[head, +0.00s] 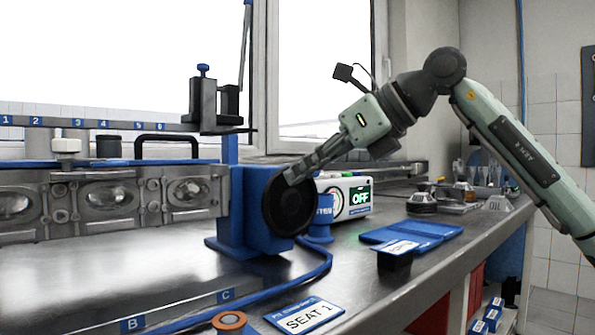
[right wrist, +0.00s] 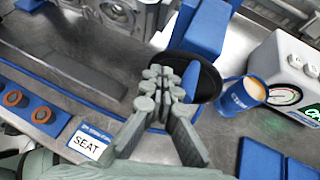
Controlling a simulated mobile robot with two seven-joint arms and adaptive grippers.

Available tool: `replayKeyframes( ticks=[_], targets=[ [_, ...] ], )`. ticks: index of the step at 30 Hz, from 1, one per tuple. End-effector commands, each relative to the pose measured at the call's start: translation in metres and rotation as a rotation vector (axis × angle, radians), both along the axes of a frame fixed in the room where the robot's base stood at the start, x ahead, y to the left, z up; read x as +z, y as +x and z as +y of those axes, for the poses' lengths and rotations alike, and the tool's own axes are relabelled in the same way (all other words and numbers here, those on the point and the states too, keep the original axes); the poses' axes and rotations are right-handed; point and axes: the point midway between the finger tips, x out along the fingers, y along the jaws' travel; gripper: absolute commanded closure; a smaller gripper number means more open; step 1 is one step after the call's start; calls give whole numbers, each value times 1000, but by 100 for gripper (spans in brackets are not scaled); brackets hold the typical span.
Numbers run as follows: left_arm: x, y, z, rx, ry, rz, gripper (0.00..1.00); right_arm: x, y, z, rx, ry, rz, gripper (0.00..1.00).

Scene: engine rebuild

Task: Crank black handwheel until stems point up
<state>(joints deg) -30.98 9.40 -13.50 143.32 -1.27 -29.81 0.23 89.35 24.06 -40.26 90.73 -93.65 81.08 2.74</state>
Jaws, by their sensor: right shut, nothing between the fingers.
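The black handwheel (head: 288,208) is a dark disc on the front of a blue stand (head: 240,225) beside the cylinder head. It also shows in the right wrist view (right wrist: 211,84), partly hidden by my fingers. The grey cylinder head (head: 110,203) is held on edge, with its oval chambers facing me. I cannot make out its stems. My right gripper (head: 291,177) is shut and empty at the upper rim of the handwheel. In the right wrist view its fingertips (right wrist: 160,84) lie over the wheel's near edge; I cannot tell whether they touch it. My left gripper is not in view.
A white tester reading OFF (head: 352,197) and a blue cup (head: 321,219) stand just right of the wheel. A SEAT 1 card (head: 305,315) and blue hose (head: 310,272) lie in front. A blue mat (head: 420,233) lies right. The steel bench (head: 150,270) is clear below the head.

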Motion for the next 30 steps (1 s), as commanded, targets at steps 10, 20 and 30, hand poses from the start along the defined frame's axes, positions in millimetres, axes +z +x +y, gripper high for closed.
replayKeyframes(
  ticks=[10, 20, 30],
  targets=[
    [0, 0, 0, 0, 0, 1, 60, 0, 0, 0, -1, 0, 0, 100],
    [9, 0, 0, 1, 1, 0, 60, 6, 6, -7, -3, 0, 2, 100],
    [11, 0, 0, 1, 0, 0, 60, 6, 8, -8, -3, -1, 2, 100]
  ],
)
